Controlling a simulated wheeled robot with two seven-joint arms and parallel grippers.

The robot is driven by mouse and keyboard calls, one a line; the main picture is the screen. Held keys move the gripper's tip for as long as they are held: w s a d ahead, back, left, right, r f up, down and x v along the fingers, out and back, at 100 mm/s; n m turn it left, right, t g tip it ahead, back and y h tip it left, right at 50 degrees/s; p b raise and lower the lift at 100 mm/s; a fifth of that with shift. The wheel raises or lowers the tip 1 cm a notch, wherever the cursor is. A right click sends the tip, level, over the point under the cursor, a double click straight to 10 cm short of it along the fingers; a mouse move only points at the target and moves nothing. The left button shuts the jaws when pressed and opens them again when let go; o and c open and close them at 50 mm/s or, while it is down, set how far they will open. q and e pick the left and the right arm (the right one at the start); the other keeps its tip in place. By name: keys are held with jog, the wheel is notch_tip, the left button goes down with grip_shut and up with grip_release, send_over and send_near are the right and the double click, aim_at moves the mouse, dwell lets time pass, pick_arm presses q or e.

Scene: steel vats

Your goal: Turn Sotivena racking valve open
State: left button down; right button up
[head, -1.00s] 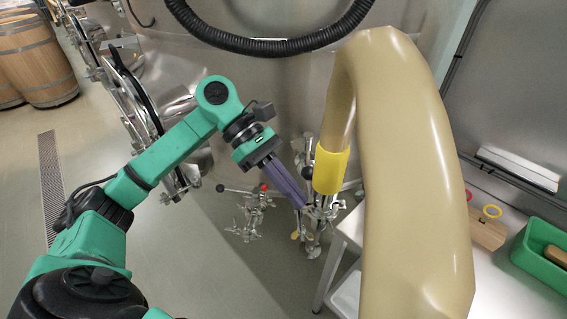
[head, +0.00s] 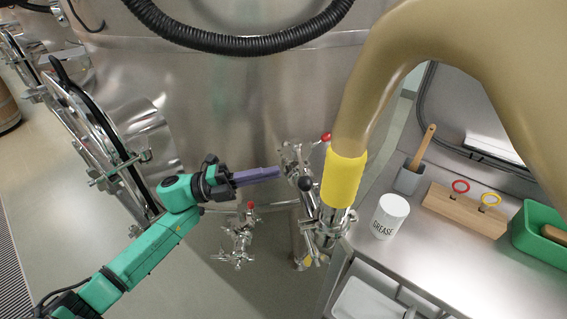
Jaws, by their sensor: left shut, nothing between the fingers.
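A steel valve assembly (head: 292,158) sits on the vat wall, with a black ball knob (head: 305,184) and a red ball knob (head: 326,137) beside it. A thick tan hose (head: 385,75) with a yellow cuff (head: 344,178) joins the fittings here and hides part of them. A second, lower valve (head: 240,238) with a red knob stands to the left. No name is legible on either valve. My left gripper (head: 277,173) has purple fingers, shut and empty, pointing right at the upper assembly, just left of the black knob. I cannot tell whether they touch the fittings. My right gripper is out of view.
A steel bench (head: 415,250) on the right holds a white grease tub (head: 390,215), a grey holder (head: 409,179) with a brush, a wooden block (head: 463,211) with rings and a green bin (head: 535,240). A black corrugated hose (head: 240,42) hangs above. Floor is clear at lower left.

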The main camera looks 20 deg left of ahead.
aim_at(301, 170)
pick_arm(q)
jog(key=p+x, duration=0.1)
jog(key=x, duration=0.2)
jog(key=shift+d+r, duration=0.1)
jog(key=shift+r, duration=0.1)
jog(key=shift+w+d+f, duration=0.1)
jog(key=shift+d+f, duration=0.05)
jog(key=shift+d, duration=0.15)
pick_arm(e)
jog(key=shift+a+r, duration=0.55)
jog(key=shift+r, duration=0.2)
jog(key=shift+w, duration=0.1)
pick_arm(q)
jog(key=shift+w+d+b, duration=0.1)
jog(key=shift+d+b, duration=0.55)
jog(key=shift+d, duration=0.1)
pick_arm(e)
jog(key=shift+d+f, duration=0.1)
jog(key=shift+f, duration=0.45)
